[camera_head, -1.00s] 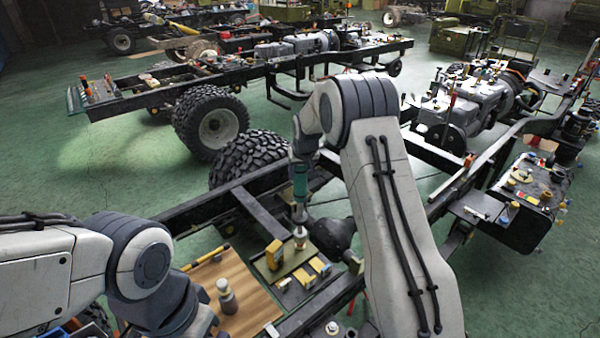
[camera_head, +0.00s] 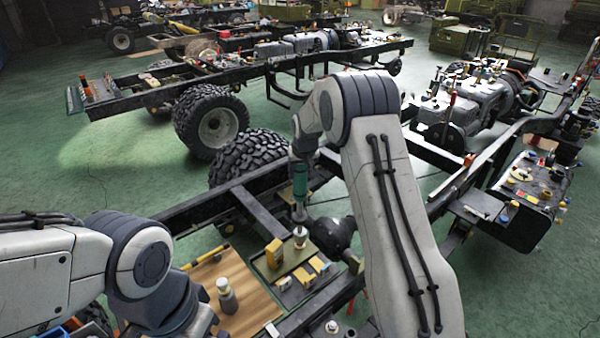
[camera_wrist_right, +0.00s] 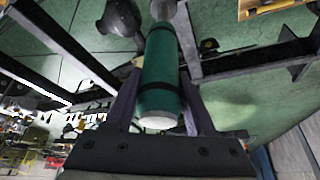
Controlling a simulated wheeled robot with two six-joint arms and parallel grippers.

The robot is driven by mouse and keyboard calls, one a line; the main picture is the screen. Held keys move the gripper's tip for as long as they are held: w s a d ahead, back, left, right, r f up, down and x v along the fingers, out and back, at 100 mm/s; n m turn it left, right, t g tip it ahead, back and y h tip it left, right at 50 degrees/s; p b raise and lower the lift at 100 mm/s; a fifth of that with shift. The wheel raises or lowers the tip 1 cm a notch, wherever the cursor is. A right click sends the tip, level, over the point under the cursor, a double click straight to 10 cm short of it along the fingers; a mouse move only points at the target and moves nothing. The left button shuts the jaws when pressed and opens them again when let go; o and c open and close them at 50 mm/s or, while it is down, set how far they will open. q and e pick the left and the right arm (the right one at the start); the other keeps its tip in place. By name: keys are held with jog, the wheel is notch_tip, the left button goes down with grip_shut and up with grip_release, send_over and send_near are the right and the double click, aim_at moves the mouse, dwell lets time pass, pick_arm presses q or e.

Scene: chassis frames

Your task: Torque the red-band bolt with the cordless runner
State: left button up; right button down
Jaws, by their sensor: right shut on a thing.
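The cordless runner (camera_head: 300,180) is a green cylinder with a grey nose, held upright over the near chassis frame. In the right wrist view the runner (camera_wrist_right: 160,80) has dark bands and lies between the two fingers. My right gripper (camera_wrist_right: 160,95) is shut on it. In the head view, its nose points down at a small pale metal piece (camera_head: 300,234) at the tray's back edge. I cannot tell whether that piece is a socket or a bolt, or whether they touch. No red band is clear there. My left arm enters at left, its gripper outside the frame.
A tray (camera_head: 263,262) with yellow boxes (camera_head: 274,254) sits on the near frame (camera_head: 255,215). A wooden board (camera_head: 245,305) bears a grey bottle (camera_head: 227,294). A large tyre (camera_head: 247,157) stands behind the runner. Green floor (camera_head: 90,185) is clear at left.

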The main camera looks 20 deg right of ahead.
aim_at(301, 182)
jog(key=shift+w+f+b, duration=0.1)
jog(key=shift+f+b, duration=1.1)
jog(key=shift+f, duration=0.4)
dwell(2.3)
jog(key=shift+s+f, duration=0.25)
jog(key=shift+f, duration=0.1)
dwell(1.7)
jog(key=shift+r, duration=0.1)
dwell(0.6)
jog(key=shift+w+r+p, duration=0.2)
jog(key=shift+r+p, duration=0.75)
jog(key=shift+r, duration=0.8)
